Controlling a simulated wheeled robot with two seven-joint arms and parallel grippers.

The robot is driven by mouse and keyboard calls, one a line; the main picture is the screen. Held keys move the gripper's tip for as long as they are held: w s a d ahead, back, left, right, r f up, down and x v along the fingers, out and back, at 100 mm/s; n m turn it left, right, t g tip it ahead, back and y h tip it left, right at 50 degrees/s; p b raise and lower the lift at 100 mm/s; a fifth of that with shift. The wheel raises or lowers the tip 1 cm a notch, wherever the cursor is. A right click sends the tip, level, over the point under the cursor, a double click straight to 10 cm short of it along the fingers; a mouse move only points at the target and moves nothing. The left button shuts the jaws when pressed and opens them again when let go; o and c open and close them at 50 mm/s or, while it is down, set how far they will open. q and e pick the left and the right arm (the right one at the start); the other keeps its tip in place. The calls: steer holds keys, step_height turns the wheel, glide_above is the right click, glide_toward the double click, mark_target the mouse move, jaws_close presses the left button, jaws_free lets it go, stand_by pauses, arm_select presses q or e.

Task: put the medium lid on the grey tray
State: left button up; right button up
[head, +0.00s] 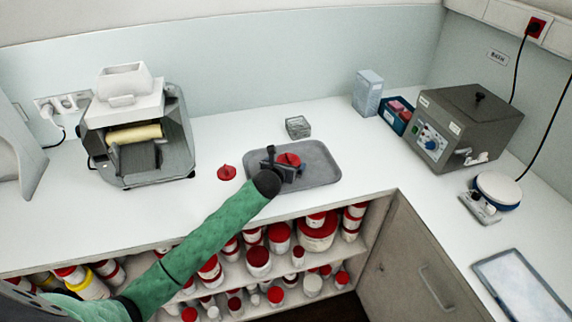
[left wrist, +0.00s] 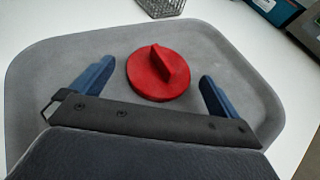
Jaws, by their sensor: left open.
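A red lid (head: 289,159) with a raised grip lies on the grey tray (head: 318,172). In the left wrist view, the red lid (left wrist: 158,75) sits on the tray (left wrist: 40,75) just beyond and between my fingers. My left gripper (head: 278,170) is open over the tray, with its blue fingertips (left wrist: 155,85) on either side of the lid and apart from it. A second, smaller-looking red lid (head: 227,172) lies on the white counter left of the tray. Which lid is the medium one I cannot tell for sure. My right gripper is not in view.
A wire basket (head: 298,127) stands behind the tray. A cream mill (head: 140,130) is at left. A grey bath (head: 468,125), a blue box (head: 393,118) and a small scale (head: 492,194) are at right. Red-lidded jars (head: 258,260) fill the shelves below.

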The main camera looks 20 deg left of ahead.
arm_select(q)
steer(key=b+v, duration=0.2)
steer(key=v, duration=0.8)
steer(key=shift+f+b, duration=0.1)
steer(key=shift+b, duration=0.25)
steer(key=shift+s+r, duration=0.3)
steer(key=shift+s, duration=0.25)
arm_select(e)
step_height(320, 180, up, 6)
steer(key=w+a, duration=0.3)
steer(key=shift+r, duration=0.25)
arm_select(q)
steer(key=shift+f, duration=0.1)
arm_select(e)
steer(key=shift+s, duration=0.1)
